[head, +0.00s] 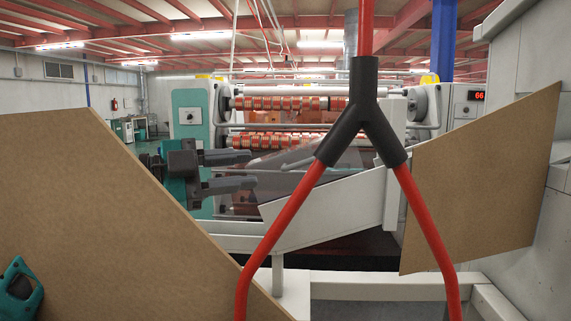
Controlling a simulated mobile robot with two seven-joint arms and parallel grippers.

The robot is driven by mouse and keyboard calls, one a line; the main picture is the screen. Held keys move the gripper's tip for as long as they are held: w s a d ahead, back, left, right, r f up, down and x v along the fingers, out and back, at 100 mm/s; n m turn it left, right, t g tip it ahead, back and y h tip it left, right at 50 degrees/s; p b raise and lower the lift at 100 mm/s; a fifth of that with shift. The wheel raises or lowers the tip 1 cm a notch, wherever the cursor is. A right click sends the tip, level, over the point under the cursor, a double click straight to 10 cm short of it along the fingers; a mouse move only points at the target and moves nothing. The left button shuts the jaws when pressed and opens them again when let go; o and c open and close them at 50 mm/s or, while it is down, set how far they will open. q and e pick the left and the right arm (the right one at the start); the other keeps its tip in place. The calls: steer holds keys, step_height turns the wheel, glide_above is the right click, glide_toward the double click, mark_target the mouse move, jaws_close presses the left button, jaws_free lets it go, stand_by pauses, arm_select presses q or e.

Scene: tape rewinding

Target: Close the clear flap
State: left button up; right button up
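The clear flap (275,178) appears to be the see-through, slightly dark panel in front of the machine rollers in the middle of the head view. Its edges are hard to make out, and the red hose and its black joint hide part of its right side. My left gripper (252,170) has two dark grey fingers pointing right, one above the other with a gap between them. It is open and empty. Its fingers overlap the left part of the panel in the picture; I cannot tell whether they touch it. My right gripper does not show.
A red hose (278,236) with a black Y-shaped joint (361,118) hangs close in front. Brown boards stand at left (110,215) and right (480,185). A pale metal frame (335,208) crosses the middle. Rollers with orange tape rolls (285,103) lie behind.

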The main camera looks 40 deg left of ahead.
mark_target(293, 166)
arm_select(q)
steer(key=shift+p+x, duration=1.1)
steer(key=shift+x, duration=3)
jaws_close()
steer(key=shift+f, duration=0.1)
